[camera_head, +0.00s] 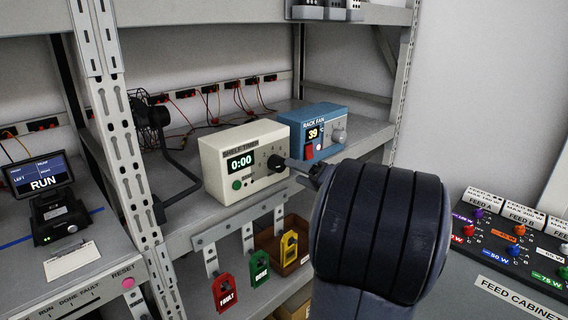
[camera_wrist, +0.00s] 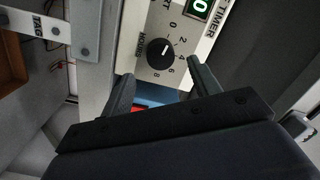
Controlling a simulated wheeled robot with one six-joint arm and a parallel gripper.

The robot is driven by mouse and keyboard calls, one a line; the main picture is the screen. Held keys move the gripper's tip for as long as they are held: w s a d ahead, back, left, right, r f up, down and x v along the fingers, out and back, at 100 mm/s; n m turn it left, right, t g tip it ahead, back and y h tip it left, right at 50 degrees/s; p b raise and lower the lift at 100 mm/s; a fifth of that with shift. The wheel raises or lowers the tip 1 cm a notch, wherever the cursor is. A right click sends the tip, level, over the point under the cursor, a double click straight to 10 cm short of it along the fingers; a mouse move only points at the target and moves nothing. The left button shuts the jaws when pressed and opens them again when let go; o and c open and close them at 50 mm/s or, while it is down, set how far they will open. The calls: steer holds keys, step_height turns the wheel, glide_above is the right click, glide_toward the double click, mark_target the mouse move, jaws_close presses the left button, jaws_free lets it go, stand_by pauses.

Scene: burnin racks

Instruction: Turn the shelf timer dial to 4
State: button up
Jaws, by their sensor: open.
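The cream shelf timer (camera_head: 222,178) stands on the middle shelf, with a green display reading 0:00 and a green button. Its black round dial (camera_wrist: 160,53) sits among the printed numbers 0, 2, 4, 6 and 8 in the wrist view. A small light mark shows on the dial, but I cannot tell exactly which number it points to. My gripper (camera_wrist: 160,83) is open, its two fingers apart just short of the dial, with nothing between them. In the head view my gripper (camera_head: 298,166) is at the timer's right side, beside the dial (camera_head: 275,163), partly hidden by my arm.
A blue rack fan box (camera_head: 310,116) showing 39 stands close behind and right of the timer. Red, green and yellow tags (camera_head: 226,292) hang below the shelf edge. A rack post (camera_head: 125,150) rises at left. A feed panel (camera_head: 510,240) is at right.

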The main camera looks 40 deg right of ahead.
mark_target(282, 166)
steer(key=shift+w+a+p, duration=0.25)
steer(key=shift+w, duration=1.1)
steer(key=shift+w+a+p, duration=0.2)
steer(key=shift+w+p, duration=0.05)
steer(key=shift+w, duration=1.1)
steer(key=shift+c, duration=0.3)
steer(key=c, duration=0.9)
